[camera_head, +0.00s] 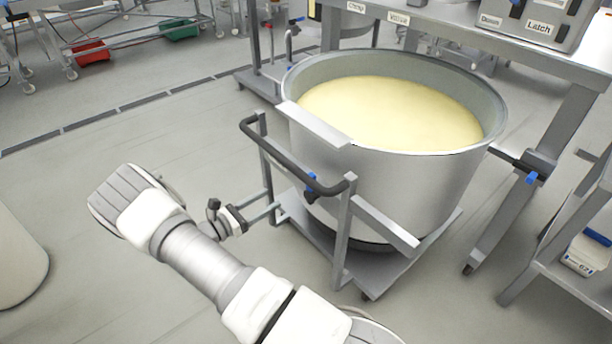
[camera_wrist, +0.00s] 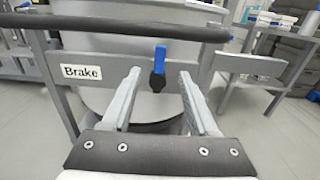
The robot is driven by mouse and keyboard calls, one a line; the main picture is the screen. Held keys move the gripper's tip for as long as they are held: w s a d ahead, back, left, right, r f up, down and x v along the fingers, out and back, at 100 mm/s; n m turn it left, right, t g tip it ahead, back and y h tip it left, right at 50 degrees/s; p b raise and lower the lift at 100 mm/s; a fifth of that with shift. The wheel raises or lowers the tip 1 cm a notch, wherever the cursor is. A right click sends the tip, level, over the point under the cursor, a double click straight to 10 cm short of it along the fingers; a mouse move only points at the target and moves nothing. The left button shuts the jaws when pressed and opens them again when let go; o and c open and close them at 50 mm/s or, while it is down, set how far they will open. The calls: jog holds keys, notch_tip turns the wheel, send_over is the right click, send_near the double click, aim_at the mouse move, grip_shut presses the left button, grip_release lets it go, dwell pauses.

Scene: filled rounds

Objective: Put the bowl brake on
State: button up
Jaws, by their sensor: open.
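The large steel bowl (camera_head: 400,185) stands on a grey wheeled trolley (camera_head: 343,240) and holds pale yellow filling. The brake lever (camera_head: 311,184), a blue handle on a black knob, is on the trolley's frame below the push handle. In the wrist view the brake lever (camera_wrist: 159,62) points upright, to the right of a white "Brake" label (camera_wrist: 81,72). My gripper (camera_head: 275,208) is in front of the frame. In the wrist view my gripper (camera_wrist: 160,78) is open and empty, its fingertips on either side of the lever in the picture. I see no contact.
The dark push handle (camera_head: 290,160) runs above the lever and crosses the top of the wrist view. A steel bench (camera_head: 450,40) stands behind the bowl, and a rack (camera_head: 570,240) is at right.

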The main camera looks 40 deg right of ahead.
aim_at(311, 175)
jog(key=d, duration=0.5)
jog(key=d+b, duration=0.1)
jog(key=d, duration=0.5)
jog(key=w+d, duration=0.1)
jog(key=d, duration=0.4)
jog(key=shift+w+d+b, duration=0.1)
jog(key=shift+d+b, duration=0.1)
jog(key=shift+b, duration=0.15)
jog(key=shift+c, duration=0.3)
grip_shut()
